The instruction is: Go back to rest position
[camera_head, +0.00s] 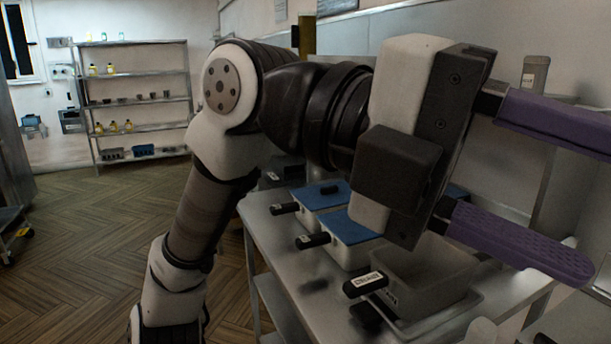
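My gripper (560,188) is in the right part of the head view, at the end of my raised white and black arm. Its two purple fingers point to the right and stand wide apart. Nothing shows between the fingers apart from the background. The gripper hangs in the air in front of a steel counter (272,228) and hides part of it. It does not appear to touch anything.
Containers with blue lids (345,228) and black handles stand on the counter, beside an open grey basket (432,270). A grey canister (534,74) stands on the back ledge. A shelf rack (140,102) holds bottles and cups. The wooden floor (75,255) at left is mostly clear.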

